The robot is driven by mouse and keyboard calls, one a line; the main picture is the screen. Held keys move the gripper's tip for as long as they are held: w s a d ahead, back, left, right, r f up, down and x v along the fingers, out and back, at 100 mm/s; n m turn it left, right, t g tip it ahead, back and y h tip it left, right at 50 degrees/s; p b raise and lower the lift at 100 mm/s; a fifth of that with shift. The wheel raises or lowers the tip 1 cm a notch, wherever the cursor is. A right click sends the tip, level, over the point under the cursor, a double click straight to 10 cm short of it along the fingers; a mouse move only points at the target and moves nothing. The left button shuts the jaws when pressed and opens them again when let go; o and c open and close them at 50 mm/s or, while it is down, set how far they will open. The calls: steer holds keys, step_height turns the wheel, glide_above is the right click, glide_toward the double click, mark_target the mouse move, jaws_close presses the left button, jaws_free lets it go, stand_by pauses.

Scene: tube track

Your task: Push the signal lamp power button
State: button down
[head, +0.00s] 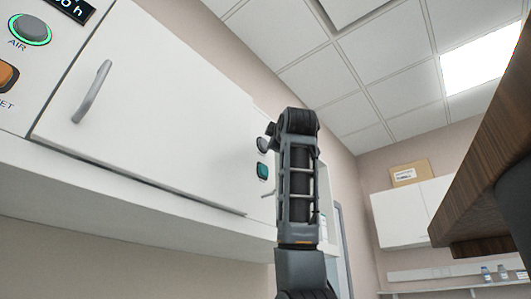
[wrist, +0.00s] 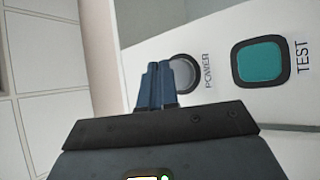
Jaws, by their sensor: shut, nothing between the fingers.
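My gripper (wrist: 157,68) is shut and empty. Its fingertips appear just left of the button and overlap its left edge; I cannot tell whether they touch it. In the head view the round grey button (head: 262,145) shows small on the far part of the white unit, just left of my arm. There my arm hides most of the gripper. I cannot make out the signal lamp itself.
A teal square TEST button (wrist: 260,63) sits right of the power button; it also shows in the head view (head: 263,171). A white cabinet door with a handle (head: 92,92), a green-ringed AIR button (head: 30,28) and an orange button (head: 7,75) lie left. A wooden edge (head: 480,165) juts in at right.

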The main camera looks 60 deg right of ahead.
steer(key=s+a+b, duration=0.1)
steer(key=s, duration=0.5)
steer(key=shift+a+b, duration=0.2)
steer(key=shift+b, duration=0.15)
steer(key=shift+w, duration=0.1)
